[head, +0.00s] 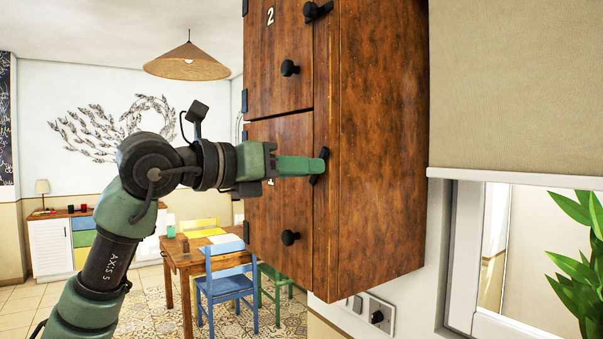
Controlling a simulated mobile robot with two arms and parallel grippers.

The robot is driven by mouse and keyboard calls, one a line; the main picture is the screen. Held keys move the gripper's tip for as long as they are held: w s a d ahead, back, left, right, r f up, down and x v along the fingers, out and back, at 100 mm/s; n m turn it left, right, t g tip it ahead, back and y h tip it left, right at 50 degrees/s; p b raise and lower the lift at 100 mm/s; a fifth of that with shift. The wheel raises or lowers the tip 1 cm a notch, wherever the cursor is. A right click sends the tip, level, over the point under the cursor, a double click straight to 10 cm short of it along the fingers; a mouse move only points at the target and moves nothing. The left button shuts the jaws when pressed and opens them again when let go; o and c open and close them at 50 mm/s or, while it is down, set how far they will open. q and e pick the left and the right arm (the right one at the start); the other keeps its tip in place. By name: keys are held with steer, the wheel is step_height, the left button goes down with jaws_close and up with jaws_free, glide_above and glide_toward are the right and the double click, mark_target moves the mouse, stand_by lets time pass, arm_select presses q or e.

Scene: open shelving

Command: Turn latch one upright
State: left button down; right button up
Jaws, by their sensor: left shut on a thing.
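A wooden cabinet (375,130) hangs on the wall with two doors, one above the other. The lower door (275,218) has a round black knob (290,238) and a label mostly hidden behind my gripper. My left gripper (319,166) reaches across this door from the left and is shut on the dark latch (314,180) at its right edge. Only the latch's ends show past the fingers; it looks steep with a slight tilt. The upper door (275,55) is marked 2, and its black latch (317,10) lies nearly level. My right gripper is not in view.
The upper door has a round black knob (290,68). A wall switch plate (377,315) sits below the cabinet, and a leafy plant (580,240) stands at the right. A table (190,260) and chairs are in the room behind. Space left of the cabinet is open.

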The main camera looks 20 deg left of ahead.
arm_select(q)
steer(key=shift+a+r+n+h+b, duration=0.15)
steer(key=shift+n+b, duration=0.2)
steer(key=shift+n, duration=1.2)
steer(key=shift+d+n+h+b, duration=0.15)
steer(key=shift+n+b, duration=0.15)
steer(key=shift+n, duration=1.25)
steer(key=shift+a, duration=0.1)
steer(key=c, duration=1.2)
jaws_free()
